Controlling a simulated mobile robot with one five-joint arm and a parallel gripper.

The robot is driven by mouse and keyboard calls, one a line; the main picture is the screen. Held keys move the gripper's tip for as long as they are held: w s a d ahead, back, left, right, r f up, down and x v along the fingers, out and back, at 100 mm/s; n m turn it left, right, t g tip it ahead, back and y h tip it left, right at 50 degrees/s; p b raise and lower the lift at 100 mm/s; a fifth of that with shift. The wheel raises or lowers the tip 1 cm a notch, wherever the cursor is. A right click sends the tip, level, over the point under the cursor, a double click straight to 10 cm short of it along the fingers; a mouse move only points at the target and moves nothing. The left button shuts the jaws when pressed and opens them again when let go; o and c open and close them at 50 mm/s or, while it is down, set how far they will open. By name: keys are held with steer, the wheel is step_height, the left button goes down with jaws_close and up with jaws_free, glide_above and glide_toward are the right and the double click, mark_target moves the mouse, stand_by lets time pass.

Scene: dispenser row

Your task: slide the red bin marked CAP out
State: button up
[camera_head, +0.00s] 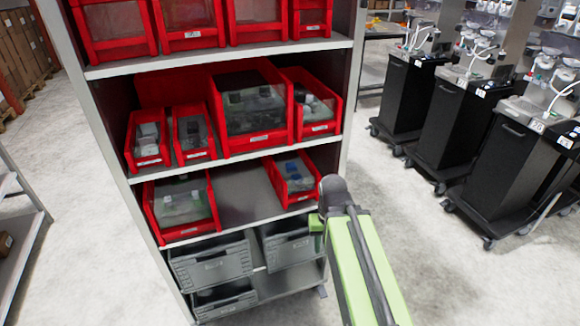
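Several red bins stand on the shelf rack; their labels are too small to read, so I cannot tell which is marked CAP. On the middle shelf are two narrow bins (148,160) (194,155), a wide bin (252,141) and another bin (319,129) at the right. The shelf below holds a red bin (184,229) with pale contents at left and a smaller red bin (298,199) with blue items at right. My green arm rises from the bottom right to a dark joint beside the smaller bin. My gripper's fingertips do not show.
Larger red bins (190,38) fill the top shelf. Grey crates (212,266) stand on the bottom level. The lower red shelf has a bare gap (243,198) between its bins. Black carts (511,160) stand at right, with clear floor (400,220) between them and the rack.

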steer(key=shift+c, duration=0.2)
step_height(320, 180, up, 7)
steer(key=p, duration=0.7)
